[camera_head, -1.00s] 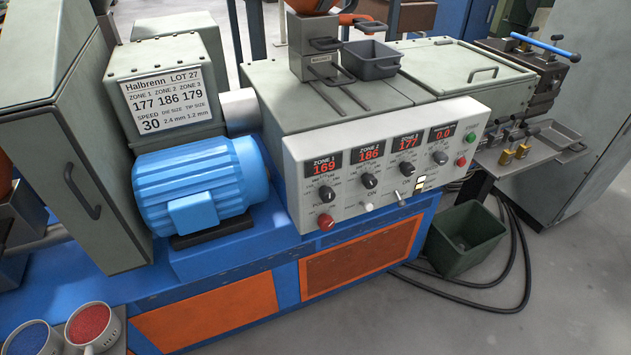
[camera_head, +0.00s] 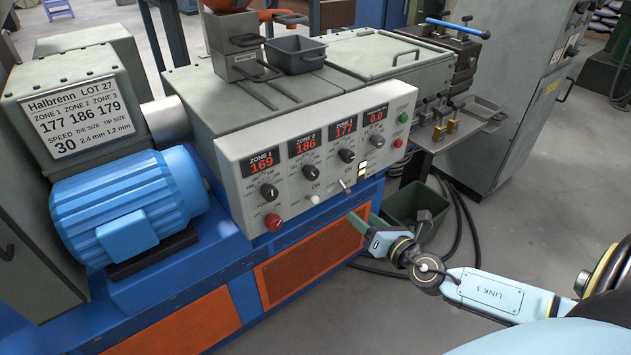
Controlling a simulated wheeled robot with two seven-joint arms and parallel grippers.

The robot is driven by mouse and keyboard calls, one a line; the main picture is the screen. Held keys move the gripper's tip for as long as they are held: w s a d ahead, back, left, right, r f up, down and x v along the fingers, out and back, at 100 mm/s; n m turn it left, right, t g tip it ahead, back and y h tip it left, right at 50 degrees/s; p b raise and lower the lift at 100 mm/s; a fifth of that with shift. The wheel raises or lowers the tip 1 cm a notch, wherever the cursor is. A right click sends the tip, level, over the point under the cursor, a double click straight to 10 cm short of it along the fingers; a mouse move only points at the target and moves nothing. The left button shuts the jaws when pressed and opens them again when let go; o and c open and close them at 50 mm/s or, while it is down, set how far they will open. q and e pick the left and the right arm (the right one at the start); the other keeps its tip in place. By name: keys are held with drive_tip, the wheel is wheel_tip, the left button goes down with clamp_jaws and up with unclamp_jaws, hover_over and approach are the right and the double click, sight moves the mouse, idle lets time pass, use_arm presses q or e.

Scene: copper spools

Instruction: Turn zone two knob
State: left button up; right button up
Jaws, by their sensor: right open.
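The zone two knob (camera_head: 309,173) is a round black knob on the pale control panel (camera_head: 236,172), below the red display (camera_head: 306,145) that reads 186. The zone one knob (camera_head: 269,192) is to its left, under a display reading 169. The zone three knob (camera_head: 346,155) is to its right, under a display reading 177. My right gripper (camera_head: 359,221) is low and to the right of the zone two knob, in front of the machine's lower side and apart from the panel. It is open and holds nothing visible. My left gripper is out of view.
A placard (camera_head: 72,117) on the left housing lists 177, 186 and 179 for the zones. A red button (camera_head: 272,222), a white button (camera_head: 312,199) and a toggle switch (camera_head: 344,186) sit below the knobs. A green bin (camera_head: 400,202) stands behind my right wrist.

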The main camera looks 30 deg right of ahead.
sight(315, 176)
drive_tip(key=a+r+n+t+y, duration=0.1)
drive_tip(key=a+r+n+y, duration=0.1)
drive_tip(key=a+r+n, duration=0.3)
drive_tip(key=shift+m, duration=0.3)
drive_tip(key=w, duration=0.8)
drive_tip(key=w+r, duration=0.1)
drive_tip(key=w, duration=0.3)
drive_tip(key=shift+w+a, duration=0.1)
drive_tip(key=shift+w, duration=0.85)
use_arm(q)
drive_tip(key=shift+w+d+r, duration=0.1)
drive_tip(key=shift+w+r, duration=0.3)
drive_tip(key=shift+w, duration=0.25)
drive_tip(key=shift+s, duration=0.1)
use_arm(e)
drive_tip(key=shift+c, duration=0.4)
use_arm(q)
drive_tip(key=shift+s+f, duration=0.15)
use_arm(e)
drive_tip(key=c, duration=0.9)
